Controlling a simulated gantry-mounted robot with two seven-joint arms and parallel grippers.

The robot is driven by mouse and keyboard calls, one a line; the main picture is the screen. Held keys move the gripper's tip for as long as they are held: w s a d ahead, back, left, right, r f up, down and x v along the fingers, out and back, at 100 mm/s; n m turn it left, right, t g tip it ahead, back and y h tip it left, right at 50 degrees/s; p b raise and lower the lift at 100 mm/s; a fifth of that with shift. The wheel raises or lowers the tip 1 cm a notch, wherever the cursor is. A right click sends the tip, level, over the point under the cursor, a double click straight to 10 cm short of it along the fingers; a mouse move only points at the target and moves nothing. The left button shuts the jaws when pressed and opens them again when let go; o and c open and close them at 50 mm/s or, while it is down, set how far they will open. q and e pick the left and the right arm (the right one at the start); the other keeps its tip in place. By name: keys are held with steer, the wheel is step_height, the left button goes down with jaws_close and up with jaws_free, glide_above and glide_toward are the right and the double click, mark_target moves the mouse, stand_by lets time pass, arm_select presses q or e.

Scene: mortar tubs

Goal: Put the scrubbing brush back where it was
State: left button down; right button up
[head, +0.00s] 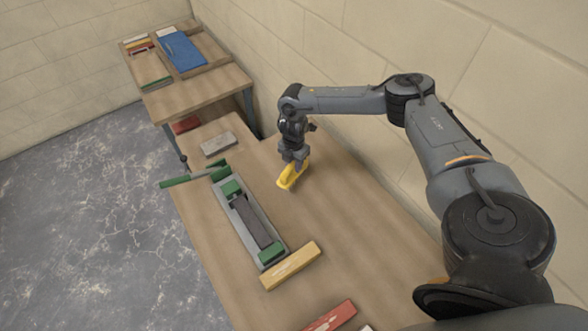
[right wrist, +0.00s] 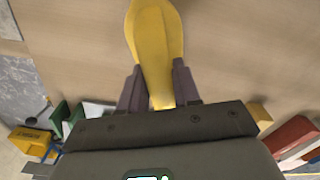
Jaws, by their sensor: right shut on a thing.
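The yellow scrubbing brush (head: 290,177) is in my right gripper (head: 294,163), over the near wooden bench. In the right wrist view the brush (right wrist: 158,40) shows as a yellow, rounded shape narrowing between the two dark fingers (right wrist: 158,86), which are shut on it. Its underside is hidden, and I cannot tell whether it touches the bench. My left gripper is not in view.
Left of the brush lies a grey holder (head: 222,200) with green end blocks and a dark bar (head: 252,222). A yellow box (head: 291,266), red box (head: 332,317), green-handled tool (head: 188,180) and grey block (head: 218,144) lie around it. Bare bench (head: 345,225) extends right.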

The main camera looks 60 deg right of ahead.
steer(key=shift+f, duration=1.8)
steer(key=shift+f, duration=0.1)
steer(key=o, duration=1)
